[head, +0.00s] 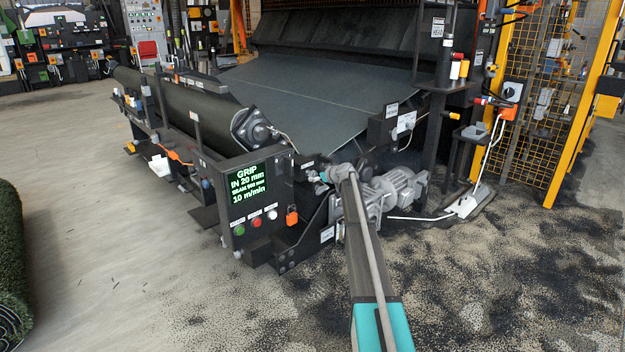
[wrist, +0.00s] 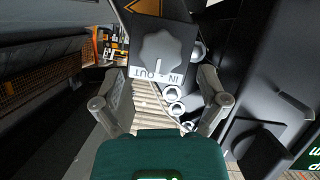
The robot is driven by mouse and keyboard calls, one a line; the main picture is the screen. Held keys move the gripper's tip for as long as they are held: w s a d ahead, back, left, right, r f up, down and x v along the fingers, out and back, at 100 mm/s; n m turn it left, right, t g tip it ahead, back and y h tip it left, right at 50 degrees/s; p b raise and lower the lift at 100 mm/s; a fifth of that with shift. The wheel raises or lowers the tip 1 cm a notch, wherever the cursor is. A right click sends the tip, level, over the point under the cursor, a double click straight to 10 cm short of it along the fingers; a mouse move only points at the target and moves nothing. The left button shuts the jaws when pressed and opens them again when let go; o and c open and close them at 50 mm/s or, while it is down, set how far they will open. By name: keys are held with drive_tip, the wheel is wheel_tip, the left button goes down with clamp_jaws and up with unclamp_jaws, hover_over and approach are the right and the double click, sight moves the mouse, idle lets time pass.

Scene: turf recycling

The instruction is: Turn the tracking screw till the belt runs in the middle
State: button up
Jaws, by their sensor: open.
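The tracking screw shows in the wrist view as a grey lobed knob (wrist: 161,52) with a pale pointer line, on a dark block with an upside-down IN/OUT label. My gripper (wrist: 158,76) is open, its fingers on either side below the knob; I cannot tell whether they touch it. In the head view my gripper (head: 319,174) is small, at the machine's near corner, and the knob is not clear there. The wide dark belt (head: 310,85) has a pale line across it. A screen (head: 247,187) reads GRIP, IN 20 mm, 10 m/min; its seam line is small.
A dark roller (head: 180,105) lies along the machine's left side. Green and red buttons (head: 256,222) sit below the screen. A grey motor (head: 390,190) is right of my gripper. The floor at left is open.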

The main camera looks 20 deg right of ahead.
sight(315, 174)
drive_tip(key=shift+b+x, duration=0.55)
drive_tip(key=shift+x, duration=1.45)
drive_tip(key=c, duration=1.1)
drive_tip(key=shift+d, duration=0.1)
drive_tip(key=shift+c, duration=0.3)
drive_tip(key=shift+m, duration=0.3)
